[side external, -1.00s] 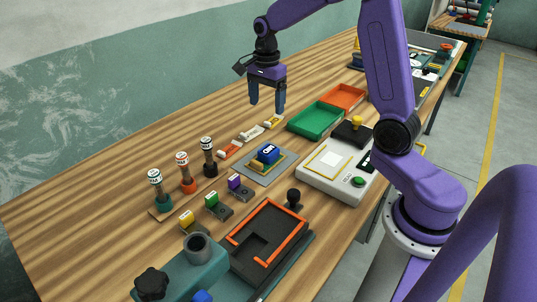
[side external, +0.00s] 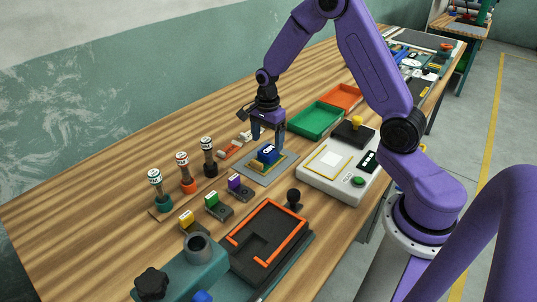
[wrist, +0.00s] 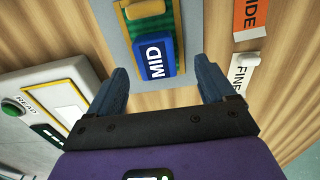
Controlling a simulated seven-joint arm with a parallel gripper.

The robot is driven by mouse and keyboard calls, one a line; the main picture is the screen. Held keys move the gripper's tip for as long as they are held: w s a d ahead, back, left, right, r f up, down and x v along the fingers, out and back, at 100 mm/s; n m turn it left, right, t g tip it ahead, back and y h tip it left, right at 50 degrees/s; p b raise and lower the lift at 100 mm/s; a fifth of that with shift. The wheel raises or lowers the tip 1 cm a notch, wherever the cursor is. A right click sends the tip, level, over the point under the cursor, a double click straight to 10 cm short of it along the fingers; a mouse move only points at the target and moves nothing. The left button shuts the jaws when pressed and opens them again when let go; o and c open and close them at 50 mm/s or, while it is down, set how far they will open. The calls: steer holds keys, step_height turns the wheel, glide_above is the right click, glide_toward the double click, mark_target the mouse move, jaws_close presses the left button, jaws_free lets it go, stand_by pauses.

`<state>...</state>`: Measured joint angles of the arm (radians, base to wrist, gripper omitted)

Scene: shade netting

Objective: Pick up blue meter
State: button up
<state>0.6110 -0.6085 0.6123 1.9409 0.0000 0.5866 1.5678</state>
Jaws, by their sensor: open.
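The blue meter (side external: 267,152), a small blue block, sits on a grey mat (side external: 250,168) in the middle of the table. My gripper (side external: 267,143) is open and empty, just over the mat at the block's far side in the side view. In the wrist view my gripper (wrist: 160,78) has one finger on each side of the block, with gaps. Contact cannot be told.
A white-grey device (side external: 340,172) with a yellow-framed pad stands right of the mat. A green tray (side external: 316,119) and an orange tray (side external: 343,97) lie behind. Upright labelled tools (side external: 208,160) stand at left. Small labelled blocks (side external: 238,186) sit in front.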

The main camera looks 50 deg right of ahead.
mark_target(268, 149)
steer(key=shift+s+a+f, duration=0.1)
steer(key=shift+s+f, duration=0.05)
steer(key=shift+f, duration=1)
steer(key=shift+s+f, duration=0.1)
steer(key=shift+f, duration=1.05)
steer(key=c, duration=1.2)
steer(key=shift+r, duration=0.15)
steer(key=shift+c, duration=0.2)
